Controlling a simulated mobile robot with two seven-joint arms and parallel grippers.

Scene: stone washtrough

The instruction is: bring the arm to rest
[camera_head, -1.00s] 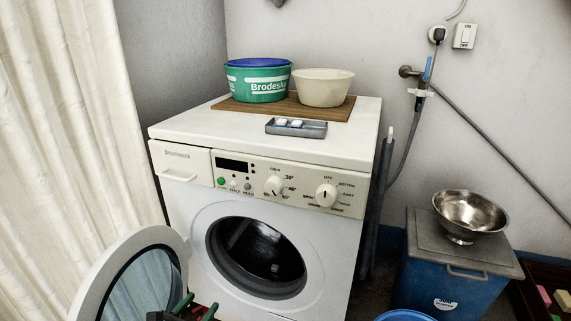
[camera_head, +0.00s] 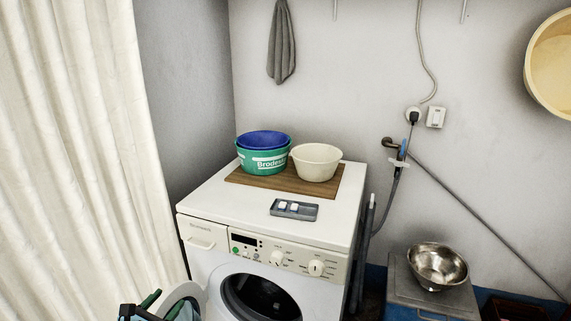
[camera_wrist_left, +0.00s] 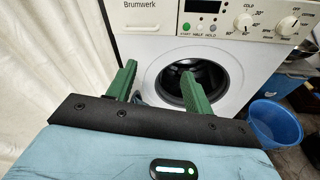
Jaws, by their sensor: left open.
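My left gripper (camera_wrist_left: 158,84) shows in the left wrist view with its two green fingers spread apart and nothing between them. It points towards the front of the white washing machine (camera_wrist_left: 235,65), near the round door opening. In the head view a part of the left gripper (camera_head: 149,301) shows at the bottom edge, in front of the machine's open door (camera_head: 187,297). The right gripper is not in either view.
On the machine top (camera_head: 235,202) stand a blue-and-green tub (camera_head: 262,160) and a cream bowl (camera_head: 316,161) on a wooden board (camera_head: 262,184), with a grey tray (camera_head: 303,216) in front. A curtain (camera_head: 80,150) hangs left. A blue basin (camera_wrist_left: 277,125) stands right.

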